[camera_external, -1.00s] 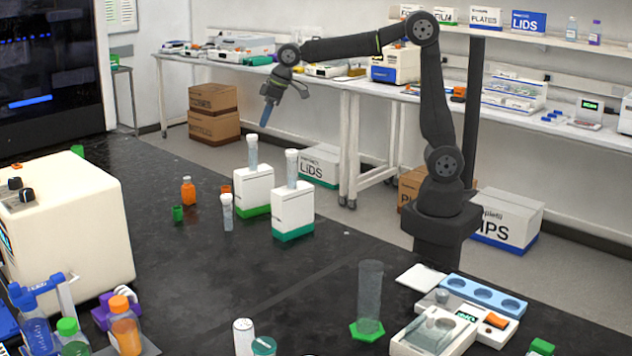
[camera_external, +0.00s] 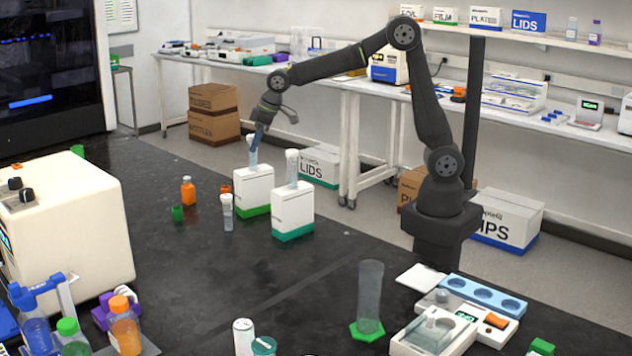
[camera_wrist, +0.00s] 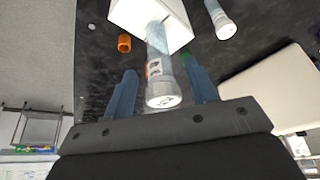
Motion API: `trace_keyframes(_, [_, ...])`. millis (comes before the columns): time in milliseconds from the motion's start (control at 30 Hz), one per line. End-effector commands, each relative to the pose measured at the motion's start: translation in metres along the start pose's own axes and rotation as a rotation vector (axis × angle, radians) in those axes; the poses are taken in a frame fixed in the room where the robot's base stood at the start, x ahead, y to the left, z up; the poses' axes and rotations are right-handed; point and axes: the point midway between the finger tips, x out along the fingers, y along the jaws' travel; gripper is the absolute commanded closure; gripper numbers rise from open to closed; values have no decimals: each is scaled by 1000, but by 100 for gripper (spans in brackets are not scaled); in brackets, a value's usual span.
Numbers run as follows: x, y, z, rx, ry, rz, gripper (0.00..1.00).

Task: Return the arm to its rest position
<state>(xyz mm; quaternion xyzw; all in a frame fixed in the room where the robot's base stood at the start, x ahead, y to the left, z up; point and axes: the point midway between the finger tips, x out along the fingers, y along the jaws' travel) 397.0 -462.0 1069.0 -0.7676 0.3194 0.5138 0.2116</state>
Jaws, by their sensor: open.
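My gripper (camera_external: 256,140) is at the top of the tube in the left white-and-green rack block (camera_external: 252,190). In the wrist view my gripper (camera_wrist: 163,92) is open, with its two blue fingers on either side of a white-capped tube (camera_wrist: 160,75). There are visible gaps between the fingers and the tube. The tube stands in the white block (camera_wrist: 125,18). In the external view the tube's cap is partly hidden by the fingers. My arm is stretched out to the left from its base.
A second white-and-green block (camera_external: 293,210) with a capped tube (camera_external: 292,168) stands just to the right. An orange bottle (camera_external: 188,190), a green cap (camera_external: 177,213) and a loose tube (camera_external: 227,212) are nearby. The middle of the black bench (camera_external: 240,275) is clear.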

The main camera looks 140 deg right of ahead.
Motion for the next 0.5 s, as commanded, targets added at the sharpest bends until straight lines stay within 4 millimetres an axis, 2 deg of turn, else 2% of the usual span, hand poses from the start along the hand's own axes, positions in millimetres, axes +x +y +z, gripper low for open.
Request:
trace_keyframes(33, [12, 0, 1, 0, -4, -1, 48])
trace_keyframes(167, [35, 0, 2, 0, -3, 0, 48])
trace_keyframes(300, [13, 0, -8, 0, 4, 0, 48])
trace_keyframes(500, [-1, 0, -13, 0, 3, 0, 48])
